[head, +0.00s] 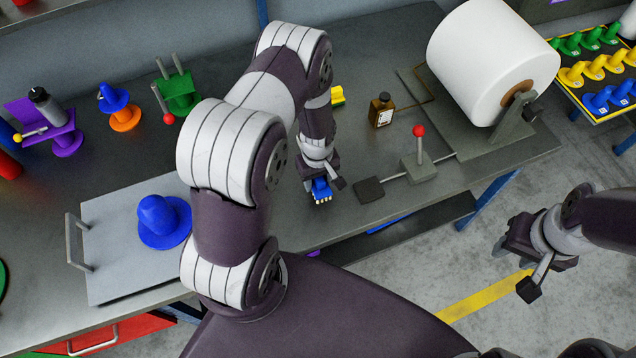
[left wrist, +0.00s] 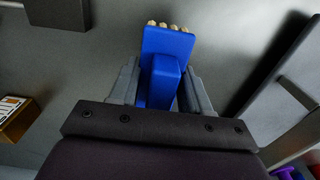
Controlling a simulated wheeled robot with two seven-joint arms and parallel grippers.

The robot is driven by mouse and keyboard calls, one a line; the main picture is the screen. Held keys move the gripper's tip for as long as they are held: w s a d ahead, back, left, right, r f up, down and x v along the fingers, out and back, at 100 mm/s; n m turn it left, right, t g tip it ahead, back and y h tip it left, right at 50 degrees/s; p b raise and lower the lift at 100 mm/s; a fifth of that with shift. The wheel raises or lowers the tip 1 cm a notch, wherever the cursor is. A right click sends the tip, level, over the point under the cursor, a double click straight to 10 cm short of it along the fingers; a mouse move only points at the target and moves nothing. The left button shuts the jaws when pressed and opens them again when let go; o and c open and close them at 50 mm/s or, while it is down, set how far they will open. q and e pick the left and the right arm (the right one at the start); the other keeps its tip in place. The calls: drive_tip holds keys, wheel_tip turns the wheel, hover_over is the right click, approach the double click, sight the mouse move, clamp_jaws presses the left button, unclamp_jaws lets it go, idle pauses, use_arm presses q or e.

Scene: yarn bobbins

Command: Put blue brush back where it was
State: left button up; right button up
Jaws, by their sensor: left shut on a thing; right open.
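The blue brush (head: 320,190) is in my left gripper (head: 322,180), over the grey bench top near its front edge. In the left wrist view the brush (left wrist: 166,68) sits between the two fingers of the left gripper (left wrist: 160,85), with its pale bristle tufts pointing away from the palm. The left gripper is shut on it. I cannot tell how high the brush is above the bench. My right gripper (head: 522,268) is open and empty, out over the floor beyond the bench's front edge.
A metal tray (head: 110,240) carries a blue bobbin (head: 163,222) at left. A brown bottle (head: 381,110), a red-knobbed lever (head: 419,150) and a big white roll (head: 490,60) stand to the right. A green holder (head: 178,92) and an orange-based bobbin (head: 122,112) stand at the back.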

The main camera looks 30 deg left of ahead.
sight(317, 188)
use_arm(q)
wheel_tip(317, 188, down, 3)
drive_tip(key=shift+s+r+p, duration=0.1)
drive_tip(key=shift+p, duration=0.25)
drive_tip(key=shift+s+f, duration=0.15)
drive_tip(key=shift+f, duration=0.6)
drive_tip(key=o, duration=1.2)
drive_tip(key=shift+r, duration=0.1)
use_arm(e)
drive_tip(key=shift+s+r, duration=0.3)
drive_tip(key=shift+r, duration=0.05)
